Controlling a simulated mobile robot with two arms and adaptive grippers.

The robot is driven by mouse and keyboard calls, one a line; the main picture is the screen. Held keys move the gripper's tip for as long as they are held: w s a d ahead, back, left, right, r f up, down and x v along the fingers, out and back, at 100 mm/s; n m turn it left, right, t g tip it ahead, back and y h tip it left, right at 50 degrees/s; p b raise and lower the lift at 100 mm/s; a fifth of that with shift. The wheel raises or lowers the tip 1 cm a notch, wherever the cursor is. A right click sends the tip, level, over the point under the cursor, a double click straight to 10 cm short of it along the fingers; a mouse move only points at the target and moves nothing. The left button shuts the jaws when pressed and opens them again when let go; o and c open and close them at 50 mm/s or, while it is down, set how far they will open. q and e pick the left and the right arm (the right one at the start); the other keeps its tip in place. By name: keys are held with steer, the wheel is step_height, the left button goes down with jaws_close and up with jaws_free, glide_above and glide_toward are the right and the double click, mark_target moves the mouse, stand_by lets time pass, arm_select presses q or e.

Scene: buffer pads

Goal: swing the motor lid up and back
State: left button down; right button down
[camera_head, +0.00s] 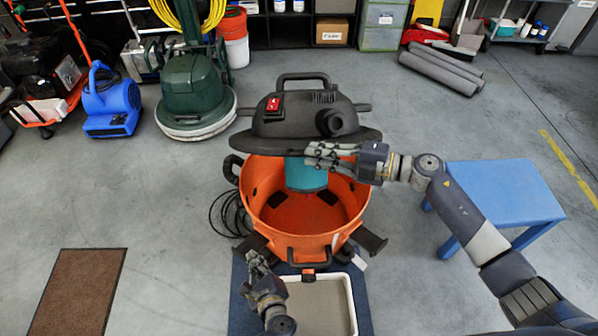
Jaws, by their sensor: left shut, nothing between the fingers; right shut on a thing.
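The motor lid (298,123) is black with a red switch and a top handle. It is raised and tilted back above the orange drum (285,226), whose inside shows. A teal cylinder (306,175) hangs below the lid into the drum. My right gripper (312,152) is shut on the lid's front rim at its right side; its fingertips overlap the rim. My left gripper (254,258) is shut and empty, low at the drum's front left, near a black foot of the drum.
A white-rimmed tray (352,300) lies on a blue mat (363,318) in front of the drum. A blue stool (505,190) stands at right, close to my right arm. A brown mat (75,290) lies at left. A green floor machine (195,85) and blue blower (110,100) stand behind left.

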steer(key=shift+w+d+r, duration=0.1)
steer(key=shift+w+r, duration=0.05)
arm_select(q)
steer(key=w+d+r+m+t+h, duration=0.2)
steer(key=d+r+m+t+h, duration=0.35)
steer(key=d+r+m, duration=0.75)
steer(key=w+r+n+t+y, duration=0.1)
steer(key=w+r+n, duration=0.2)
steer(key=w+r, duration=0.4)
steer(key=shift+w+a+r+t, duration=0.15)
steer(key=shift+w+a+t, duration=0.2)
steer(key=shift+w, duration=2.25)
steer(key=shift+r+y, duration=0.1)
steer(key=shift+y, duration=0.15)
